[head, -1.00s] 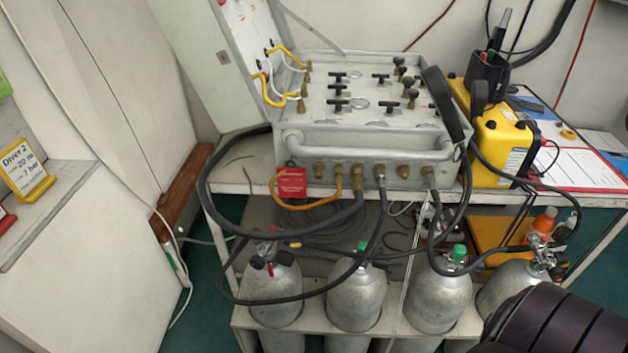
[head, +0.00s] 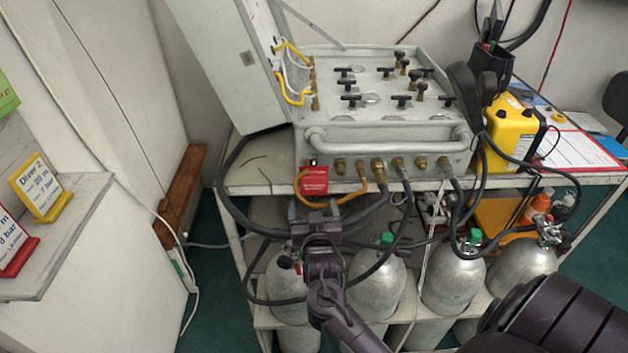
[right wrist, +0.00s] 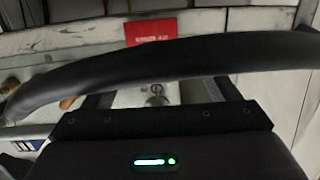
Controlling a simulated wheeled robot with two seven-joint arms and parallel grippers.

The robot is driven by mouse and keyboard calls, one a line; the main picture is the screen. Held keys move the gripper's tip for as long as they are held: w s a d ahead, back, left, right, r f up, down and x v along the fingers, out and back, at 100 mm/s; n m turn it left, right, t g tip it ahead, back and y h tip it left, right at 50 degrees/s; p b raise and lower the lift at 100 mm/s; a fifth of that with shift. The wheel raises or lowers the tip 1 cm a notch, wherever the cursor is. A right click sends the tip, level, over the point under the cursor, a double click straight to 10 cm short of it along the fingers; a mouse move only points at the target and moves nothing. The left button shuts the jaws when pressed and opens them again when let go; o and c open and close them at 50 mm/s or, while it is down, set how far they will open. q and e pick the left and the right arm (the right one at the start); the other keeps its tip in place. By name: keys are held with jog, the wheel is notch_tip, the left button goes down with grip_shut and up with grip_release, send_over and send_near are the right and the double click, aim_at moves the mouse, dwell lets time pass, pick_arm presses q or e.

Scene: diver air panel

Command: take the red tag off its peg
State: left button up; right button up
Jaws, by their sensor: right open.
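The red tag (head: 314,180) hangs at the front left of the grey air panel (head: 370,138), beside an orange looped hose. My right gripper (head: 314,208) is just below the tag in the head view, pointing up toward the panel, open and apart from the tag. In the right wrist view the red tag (right wrist: 150,31) shows beyond a thick black hose (right wrist: 160,62). That hose crosses in front of the gripper's fingers and hides part of them. My left gripper is in neither view.
Black hoses loop from the brass fittings (head: 378,168) down past grey cylinders (head: 375,285) on the lower shelf. A yellow case (head: 512,130) stands right of the panel. Yellow (head: 45,190) and red (head: 15,245) signs stand on the left shelf.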

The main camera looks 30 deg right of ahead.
aim_at(314, 175)
jog(key=shift+m+h, duration=0.3)
jog(key=shift+h, duration=0.6)
jog(key=w+d+r, duration=0.1)
jog(key=w+d+r+p, duration=0.1)
jog(key=w+d, duration=0.1)
jog(key=shift+w+d+r, duration=0.1)
jog(key=shift+w+r, duration=0.2)
jog(key=w, duration=0.1)
jog(key=w+d, duration=0.1)
jog(key=shift+w+d+t+p, duration=0.15)
jog(key=shift+w+t+p, duration=0.15)
jog(key=shift+p, duration=0.05)
jog(key=shift+w+d, duration=0.3)
jog(key=shift+w, duration=0.15)
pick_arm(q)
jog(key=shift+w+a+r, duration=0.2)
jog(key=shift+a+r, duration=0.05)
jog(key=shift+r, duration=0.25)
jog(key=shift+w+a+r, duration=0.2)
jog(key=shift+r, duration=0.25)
pick_arm(e)
jog(key=c, duration=0.7)
jog(key=shift+c, duration=0.2)
